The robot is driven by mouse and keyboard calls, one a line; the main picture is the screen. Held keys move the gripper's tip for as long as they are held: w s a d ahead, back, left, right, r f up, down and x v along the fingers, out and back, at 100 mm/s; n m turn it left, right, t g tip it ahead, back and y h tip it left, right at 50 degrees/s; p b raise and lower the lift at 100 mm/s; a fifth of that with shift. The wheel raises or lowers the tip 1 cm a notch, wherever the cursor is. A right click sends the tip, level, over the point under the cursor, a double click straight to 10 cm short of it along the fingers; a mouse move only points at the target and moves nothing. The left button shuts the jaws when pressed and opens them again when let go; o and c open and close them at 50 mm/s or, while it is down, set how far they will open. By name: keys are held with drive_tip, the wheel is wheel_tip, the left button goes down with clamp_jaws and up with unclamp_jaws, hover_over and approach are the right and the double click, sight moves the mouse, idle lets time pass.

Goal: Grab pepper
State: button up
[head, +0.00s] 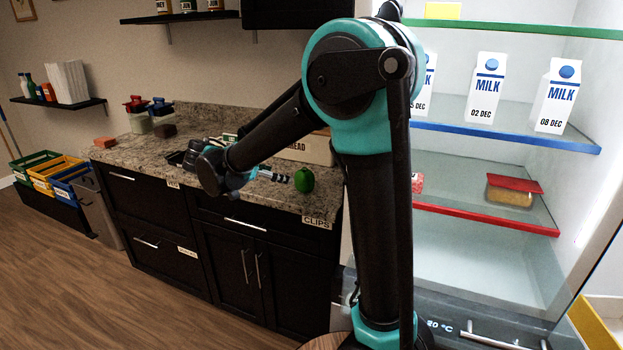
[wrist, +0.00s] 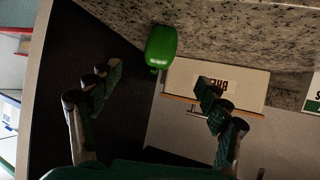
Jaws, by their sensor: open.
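The green pepper (head: 304,180) stands on the speckled stone counter near its front right corner. It also shows in the wrist view (wrist: 160,47), at the upper middle. My gripper (head: 283,177) is just left of the pepper in the head view, low over the counter. In the wrist view my gripper (wrist: 157,85) has its two fingers spread wide, with nothing between them. The pepper lies beyond the fingertips, between the lines of the two fingers, apart from both. My arm hides part of the counter in the head view.
A bread box (head: 308,149) stands behind the pepper, partly hidden by my arm. Jars (head: 137,115) stand farther left on the counter (head: 130,152). Right of my arm is an open fridge with milk cartons (head: 486,88) and a red-lidded container (head: 512,190).

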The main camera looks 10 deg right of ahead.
sight(311, 180)
drive_tip(key=x, duration=1.7)
drive_tip(key=shift+w+r, duration=0.15)
drive_tip(key=shift+c, duration=0.5)
drive_tip(key=c, duration=1.3)
drive_tip(key=shift+c, duration=0.2)
